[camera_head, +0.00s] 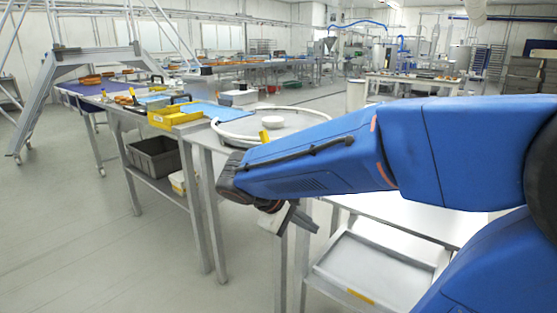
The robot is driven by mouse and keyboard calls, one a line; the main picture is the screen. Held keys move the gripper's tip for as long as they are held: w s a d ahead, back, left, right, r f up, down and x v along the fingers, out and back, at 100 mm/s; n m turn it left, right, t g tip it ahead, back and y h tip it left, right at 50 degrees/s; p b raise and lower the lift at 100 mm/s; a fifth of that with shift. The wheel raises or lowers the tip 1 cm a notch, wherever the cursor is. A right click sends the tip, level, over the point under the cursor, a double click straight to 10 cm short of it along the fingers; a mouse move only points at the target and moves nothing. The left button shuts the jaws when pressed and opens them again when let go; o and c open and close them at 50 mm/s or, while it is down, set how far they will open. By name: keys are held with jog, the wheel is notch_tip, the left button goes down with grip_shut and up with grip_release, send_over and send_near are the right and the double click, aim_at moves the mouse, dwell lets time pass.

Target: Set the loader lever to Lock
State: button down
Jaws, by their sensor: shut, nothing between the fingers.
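My blue arm reaches in from the right, and my gripper (290,221) hangs below its end, over the gap in front of the tables. It is shut and empty, and its fingers are small in the picture. Behind the arm is a round table section with a pale ring rim (226,133). A small yellow upright piece (264,136) stands there, just above the arm's edge; I cannot tell whether it is the loader lever. No Lock marking can be read. The arm hides part of the round section.
A metal table with a yellow tray (176,115) and blue sheets stands left of the round section. A dark crate (154,157) is on its lower shelf. A white-topped stand with a lower tray (370,270) is at the lower right. The floor at left is clear.

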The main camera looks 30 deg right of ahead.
jog(key=w+a+r+n+t+h, duration=0.1)
jog(key=w+a+r+h, duration=0.1)
jog(key=w, duration=0.4)
jog(key=w+a+r+n+t+h, duration=0.1)
jog(key=w+a+r+h, duration=0.1)
jog(key=w+r+h, duration=0.2)
jog(key=w+a+r+t+h, duration=0.1)
jog(key=w+a+r+h, duration=0.1)
jog(key=w, duration=0.8)
jog(key=shift+r+n+h, duration=0.4)
jog(key=shift+r+h, duration=0.2)
jog(key=shift+h, duration=0.5)
jog(key=shift+s+d, duration=0.1)
jog(key=shift+d, duration=0.05)
jog(key=shift+w+d+r, duration=0.15)
jog(key=shift+w+d, duration=0.05)
jog(key=shift+d, duration=1.4)
jog(key=shift+w+d+r, duration=0.15)
jog(key=shift+w+d, duration=0.1)
jog(key=shift+d, duration=1.4)
jog(key=shift+w+d+r, duration=0.15)
jog(key=shift+w+d, duration=0.05)
jog(key=shift+d, duration=1.4)
jog(key=shift+d, duration=0.1)
